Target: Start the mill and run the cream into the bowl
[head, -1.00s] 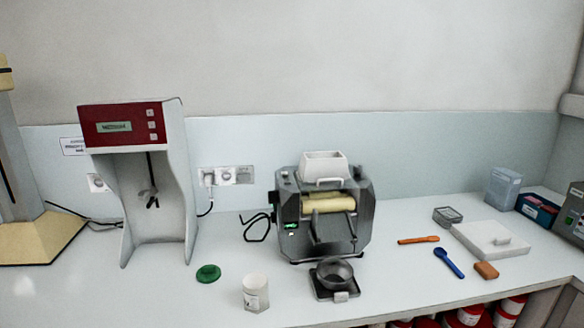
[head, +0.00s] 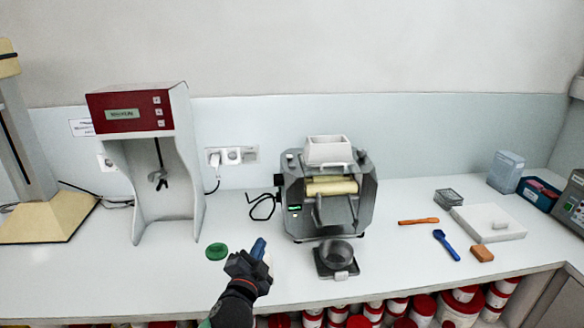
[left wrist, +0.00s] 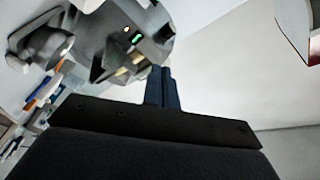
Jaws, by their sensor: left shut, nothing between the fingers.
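The grey mill (head: 364,205) stands on the bench with pale rollers (head: 331,187), a white hopper (head: 328,150) on top, and a lit green panel (head: 294,207) on its left front. The panel also shows in the left wrist view (left wrist: 136,38). The dark grey bowl (head: 337,254) sits on a black stand (head: 325,273) in front of the mill. My left gripper (head: 259,245) is shut and empty, left of the bowl and short of the mill, in front of a white jar that it mostly hides. Its closed blue fingertips (left wrist: 160,78) show in the left wrist view. My right gripper is not in view.
A green lid (head: 216,251) lies left of my left gripper. A red-topped mixer (head: 129,108) stands at the left. To the right lie an orange spatula (head: 418,221), a blue spoon (head: 446,244) and a white slab (head: 480,222). Red-lidded tubs (head: 463,308) stand below the bench.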

